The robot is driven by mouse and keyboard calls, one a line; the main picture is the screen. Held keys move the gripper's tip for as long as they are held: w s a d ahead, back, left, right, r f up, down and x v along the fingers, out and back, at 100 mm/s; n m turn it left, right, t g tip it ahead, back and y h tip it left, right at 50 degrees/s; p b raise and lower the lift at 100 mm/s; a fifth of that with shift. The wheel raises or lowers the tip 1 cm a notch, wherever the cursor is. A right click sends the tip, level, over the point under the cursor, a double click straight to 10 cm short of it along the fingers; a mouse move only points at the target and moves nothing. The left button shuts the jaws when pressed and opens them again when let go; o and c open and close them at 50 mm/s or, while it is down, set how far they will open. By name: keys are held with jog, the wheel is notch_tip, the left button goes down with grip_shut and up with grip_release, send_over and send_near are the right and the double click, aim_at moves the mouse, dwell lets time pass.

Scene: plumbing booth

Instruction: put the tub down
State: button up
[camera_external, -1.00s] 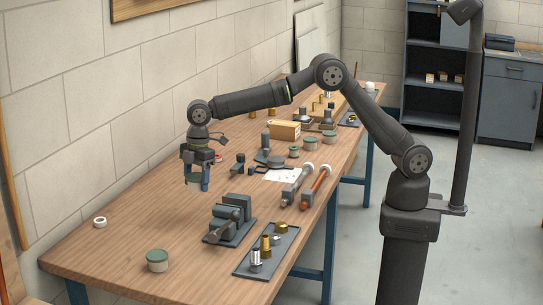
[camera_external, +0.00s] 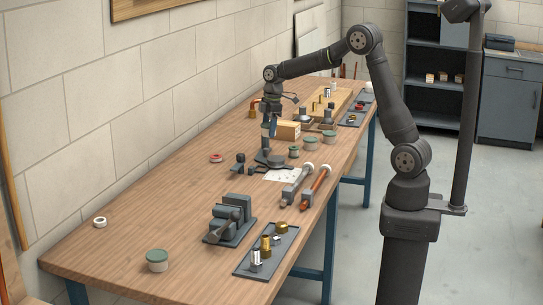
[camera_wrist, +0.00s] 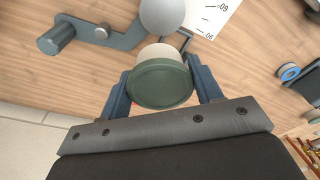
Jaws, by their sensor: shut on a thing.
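My gripper (camera_wrist: 162,88) is shut on a small tub (camera_wrist: 160,82) with a dark green lid and a pale body. In the wrist view the lid faces the camera and a blue finger lies on each side. In the external view my gripper (camera_external: 271,130) is over the far half of the workbench (camera_external: 130,240), left of a cardboard box. The held tub is hard to make out there, and I cannot tell its height above the bench.
A dark tool with a ball and lever (camera_wrist: 100,32) lies close to the held tub, beside a printed sheet (camera_wrist: 212,14). Several other lidded tubs stand about, one at the front (camera_external: 157,261). A vise (camera_external: 231,221) and parts tray (camera_external: 266,252) are nearer. The bench's left side is mostly clear.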

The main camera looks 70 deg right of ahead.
jog(key=s+d+f+m, duration=0.1)
jog(key=s+d+m, duration=0.1)
jog(key=s+d, duration=0.6)
jog(key=s+d+m, duration=0.2)
jog(key=s+d, duration=0.3)
jog(key=s, duration=0.6)
jog(key=s+d+f+m, duration=0.1)
jog(key=s+d, duration=0.5)
jog(key=s, duration=0.4)
send_over(323, 158)
jog(key=f, duration=0.6)
jog(key=shift+s+f, duration=0.25)
jog(key=shift+f, duration=0.05)
jog(key=shift+f+h, duration=0.3)
jog(key=shift+f, duration=1.65)
jog(key=shift+f, duration=0.1)
jog(key=o, duration=1)
